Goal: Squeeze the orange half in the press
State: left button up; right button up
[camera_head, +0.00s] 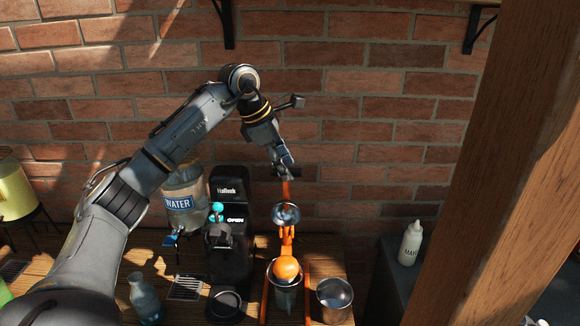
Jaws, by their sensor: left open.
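The orange press (307,290) stands on the wooden table, right of the black machine. Its metal upper dome (285,215) is raised, and an orange lever (285,189) reaches up above it. The orange half (287,268) sits in the press's lower cup, below the dome and apart from it. My left gripper (284,171) is open at the top end of the lever. I cannot tell whether its fingers touch the lever. My right gripper is out of view.
A metal cup (334,294) stands right of the press. The black machine (231,225), a water dispenser (185,195) and a glass bottle (144,297) are to the left. A brick wall (350,120) is behind; a wooden post (500,160) is at right.

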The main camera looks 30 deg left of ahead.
pick_arm(q)
jog(key=shift+p+x, duration=0.3)
jog(key=shift+x, duration=0.8)
jog(key=shift+d+f, duration=0.1)
jog(key=shift+f, duration=0.15)
jog(key=shift+w+f, duration=0.1)
jog(key=shift+f, duration=0.05)
grip_shut()
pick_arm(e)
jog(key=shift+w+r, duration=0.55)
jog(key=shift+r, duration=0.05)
